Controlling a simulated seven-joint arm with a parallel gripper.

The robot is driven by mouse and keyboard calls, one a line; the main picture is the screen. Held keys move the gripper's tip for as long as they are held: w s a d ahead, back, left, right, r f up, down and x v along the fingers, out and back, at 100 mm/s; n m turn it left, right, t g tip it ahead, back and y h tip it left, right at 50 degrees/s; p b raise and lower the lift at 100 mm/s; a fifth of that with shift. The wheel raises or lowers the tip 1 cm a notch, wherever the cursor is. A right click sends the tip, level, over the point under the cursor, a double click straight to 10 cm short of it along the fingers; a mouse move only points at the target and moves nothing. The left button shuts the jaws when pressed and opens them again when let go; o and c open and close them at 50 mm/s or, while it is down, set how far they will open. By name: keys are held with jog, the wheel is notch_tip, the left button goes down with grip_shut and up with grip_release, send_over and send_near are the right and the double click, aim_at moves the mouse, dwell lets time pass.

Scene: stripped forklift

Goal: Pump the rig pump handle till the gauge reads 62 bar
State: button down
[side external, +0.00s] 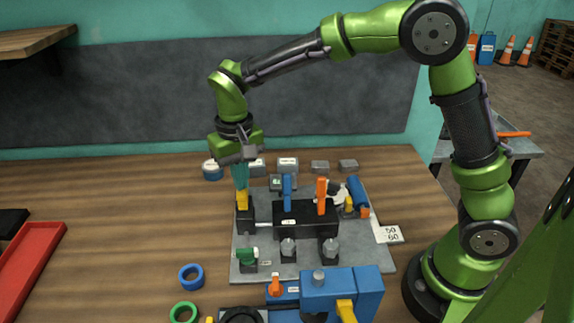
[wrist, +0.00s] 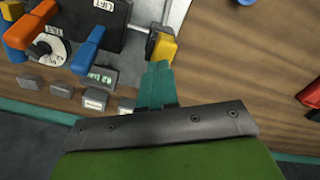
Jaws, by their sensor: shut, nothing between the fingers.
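A yellow handle (side external: 242,200) stands on a small black block at the left of the grey plate; it also shows in the wrist view (wrist: 164,49). No legible label confirms it as the pump handle. My gripper (side external: 240,187), with teal fingers (wrist: 157,68), is shut and empty, its tips right by the yellow handle. I cannot tell whether they touch it. A small grey box with a lit greenish display (wrist: 102,75), probably the gauge, stands behind the blue lever; its digits are too small to read surely. It shows in the side view (side external: 277,183) too.
A black valve block (side external: 292,228) carries a blue lever (side external: 287,190) and an orange lever (side external: 321,194). A blue box (side external: 345,288) with a yellow lever stands in front. Several grey blocks line the back. A red tray (side external: 32,262) lies left; the wood between is mostly clear.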

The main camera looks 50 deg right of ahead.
jog(key=shift+f, duration=1.65)
jog(key=shift+r, duration=2.65)
jog(key=shift+r, duration=2.5)
jog(key=shift+w+f, duration=0.1)
jog(key=shift+w, duration=0.05)
jog(key=s+d+r+t+y, duration=0.1)
jog(key=s+d+r+t, duration=0.1)
jog(key=s+d, duration=0.3)
jog(key=s+d+r+m+t+y, duration=0.1)
jog(key=s+d+t, duration=0.4)
jog(key=s, duration=0.9)
jog(key=shift+d+r, duration=0.25)
jog(key=shift+r, duration=0.1)
